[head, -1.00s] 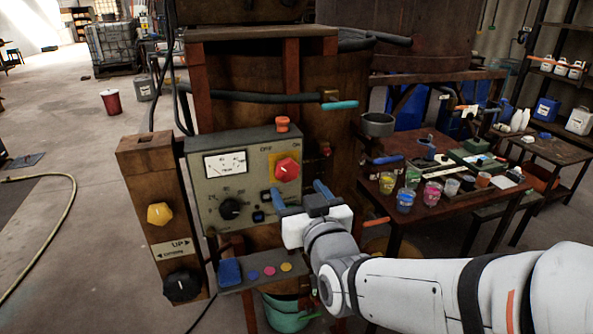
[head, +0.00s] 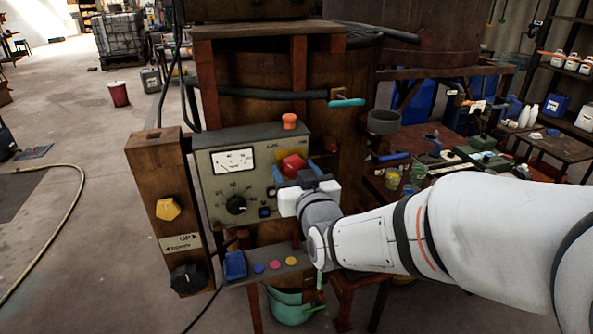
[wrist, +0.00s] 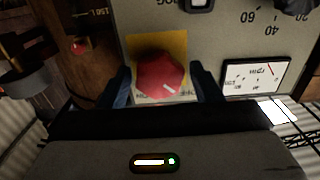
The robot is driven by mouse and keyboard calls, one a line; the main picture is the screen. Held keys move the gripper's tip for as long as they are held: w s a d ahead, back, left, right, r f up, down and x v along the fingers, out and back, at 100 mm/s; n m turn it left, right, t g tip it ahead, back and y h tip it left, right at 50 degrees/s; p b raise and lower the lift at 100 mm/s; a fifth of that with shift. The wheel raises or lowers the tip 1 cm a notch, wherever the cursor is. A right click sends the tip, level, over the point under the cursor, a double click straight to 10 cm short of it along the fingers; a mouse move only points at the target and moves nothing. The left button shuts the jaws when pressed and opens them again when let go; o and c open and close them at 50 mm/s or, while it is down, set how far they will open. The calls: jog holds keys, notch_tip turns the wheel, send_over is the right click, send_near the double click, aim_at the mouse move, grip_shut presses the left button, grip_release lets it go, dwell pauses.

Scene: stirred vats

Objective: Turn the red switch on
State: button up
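The red switch (head: 291,164) is a faceted knob on the grey control panel (head: 207,160), partly hidden behind my gripper in the head view. In the wrist view the red switch (wrist: 160,76) sits on a yellow plate (wrist: 143,47), with a short white mark at its lower right. My gripper (head: 307,167) is in front of the panel. In the wrist view my gripper (wrist: 165,82) is open, its blue fingers on either side of the knob with a gap on both sides. Whether the fingertips reach past its face is unclear.
The panel also has a meter (head: 234,161), a black dial (head: 236,204) and an orange button (head: 289,121) on top. A ledge (head: 285,272) with coloured buttons is below. A wooden post with a yellow knob (head: 167,209) stands left. A table with cups (head: 393,178) is right.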

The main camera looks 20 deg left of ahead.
jog(key=c, duration=0.8)
jog(key=shift+f+m+b, duration=0.15)
jog(key=shift+m+b, duration=0.15)
jog(key=shift+b, duration=0.35)
jog(key=m+b, duration=0.1)
jog(key=b, duration=0.2)
jog(key=shift+f+m+b, duration=0.2)
jog(key=shift+m+b, duration=0.1)
jog(key=shift+m, duration=0.1)
jog(key=m+b, duration=0.5)
jog(key=b, duration=0.4)
jog(key=m+b, duration=0.5)
jog(key=b, duration=0.1)
jog(key=shift+r+m, duration=0.15)
jog(key=shift+m, duration=0.25)
jog(key=m+b, duration=0.2)
jog(key=m, duration=0.1)
jog(key=m+b, duration=0.1)
jog(key=shift+r+m, duration=0.25)
jog(key=shift+m, duration=0.05)
jog(key=shift+a, duration=0.1)
